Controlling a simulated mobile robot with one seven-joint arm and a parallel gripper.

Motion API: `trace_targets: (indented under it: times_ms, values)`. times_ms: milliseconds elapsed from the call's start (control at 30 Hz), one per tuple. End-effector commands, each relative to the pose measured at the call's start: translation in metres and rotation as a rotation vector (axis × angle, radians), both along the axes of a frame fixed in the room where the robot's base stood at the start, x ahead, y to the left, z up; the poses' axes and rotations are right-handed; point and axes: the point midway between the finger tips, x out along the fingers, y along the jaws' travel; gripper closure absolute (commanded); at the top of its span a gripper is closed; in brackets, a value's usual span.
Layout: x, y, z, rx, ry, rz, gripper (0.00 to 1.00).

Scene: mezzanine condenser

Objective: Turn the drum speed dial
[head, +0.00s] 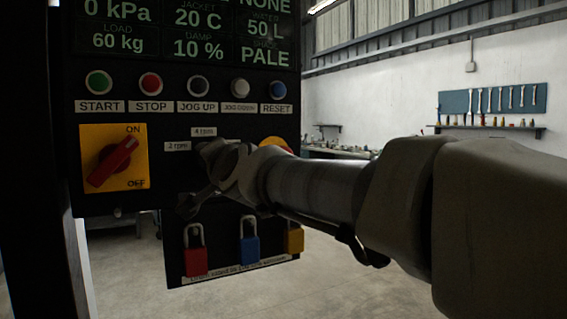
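The control panel (66,170) fills the left of the head view. Labels reading "2 rpm" (177,146) and "4 rpm" (203,132) mark the drum speed dial's place. The dial itself is hidden behind my gripper (200,180), which reaches in from the right and is up against or just in front of the panel there. I cannot tell whether the fingers touch the dial or how far apart they are.
A red ON/OFF switch (112,161) on a yellow plate sits left of my gripper. A row of buttons, including START (99,82) and RESET (278,90), lies above. Red (196,262), blue (250,249) and yellow (293,240) padlocks hang below. A yellow-rimmed red button (277,144) is partly hidden behind my arm.

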Motion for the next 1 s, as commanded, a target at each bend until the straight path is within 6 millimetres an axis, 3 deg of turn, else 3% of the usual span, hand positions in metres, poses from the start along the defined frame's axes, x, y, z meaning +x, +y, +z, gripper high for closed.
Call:
trace_targets:
  times_ms: [533, 567, 700, 1000]
  values:
    - [0.0001, -0.0001, 0.0002, 0.022, 0.013, -0.001, 1.00]
    - [0.0000, 0.0000, 0.0001, 0.022, 0.013, -0.001, 0.43]
    - [0.0000, 0.0000, 0.0001, 0.021, 0.013, 0.000, 0.19]
    - [-0.0006, -0.0004, 0.0002, 0.020, 0.012, 0.000, 0.19]
